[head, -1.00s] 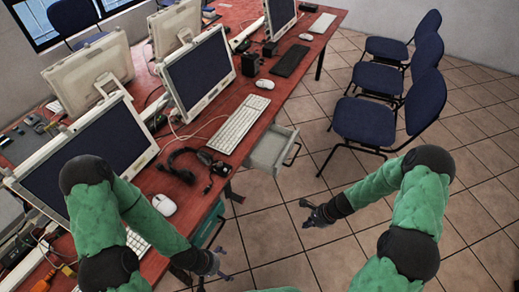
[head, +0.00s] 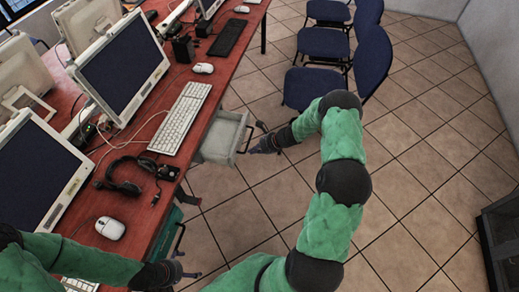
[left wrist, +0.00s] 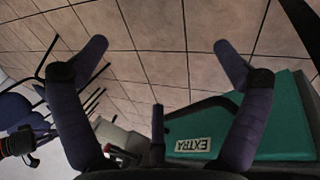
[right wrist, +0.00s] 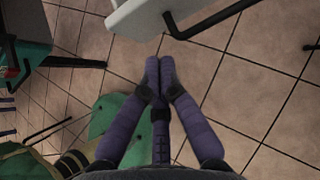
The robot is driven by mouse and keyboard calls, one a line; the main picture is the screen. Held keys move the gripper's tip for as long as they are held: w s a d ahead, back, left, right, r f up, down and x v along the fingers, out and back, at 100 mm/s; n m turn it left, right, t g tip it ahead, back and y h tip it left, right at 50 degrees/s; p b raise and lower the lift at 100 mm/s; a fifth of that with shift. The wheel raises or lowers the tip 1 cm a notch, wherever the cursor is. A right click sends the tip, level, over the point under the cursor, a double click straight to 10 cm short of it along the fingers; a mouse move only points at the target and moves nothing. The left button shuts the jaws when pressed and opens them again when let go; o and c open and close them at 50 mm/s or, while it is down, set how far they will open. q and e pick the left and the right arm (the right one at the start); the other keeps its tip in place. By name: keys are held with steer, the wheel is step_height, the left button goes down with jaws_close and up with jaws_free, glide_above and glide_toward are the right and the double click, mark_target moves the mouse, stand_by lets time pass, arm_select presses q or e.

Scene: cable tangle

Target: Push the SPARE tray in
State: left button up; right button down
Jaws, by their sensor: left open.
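A pale grey tray (head: 218,142) sticks out from under the red table's edge, with a dark handle on its front. It also shows at the top of the right wrist view (right wrist: 145,18). No label on it is readable. A teal tray (head: 166,236) nearer me is also out; in the left wrist view its label reads EXTRA (left wrist: 255,135). My right gripper (head: 256,146) is beside the grey tray's handle; in the right wrist view (right wrist: 158,68) its fingertips are together with nothing between them. My left gripper (head: 186,270) is open and empty near the teal tray's handle.
The red table (head: 120,205) holds monitors, a keyboard (head: 180,118), mice and a headset (head: 124,176). Blue chairs (head: 340,75) stand beyond the grey tray. A dark cabinet (head: 500,235) stands at the right edge. The tiled floor between is clear.

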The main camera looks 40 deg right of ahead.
mark_target(235, 152)
steer(key=w+a, duration=0.1)
steer(key=w+a+f+b, duration=0.1)
steer(key=w+a, duration=0.1)
steer(key=w, duration=0.1)
steer(key=shift+w+a+f+b, duration=0.1)
steer(key=shift+a+f+b, duration=0.15)
steer(key=shift+f+b, duration=0.1)
steer(key=shift+r, duration=0.1)
steer(key=w+a, duration=0.6)
steer(key=w, duration=0.1)
steer(key=w+a, duration=0.3)
steer(key=shift+w+p, duration=0.3)
steer(key=shift+a, duration=0.1)
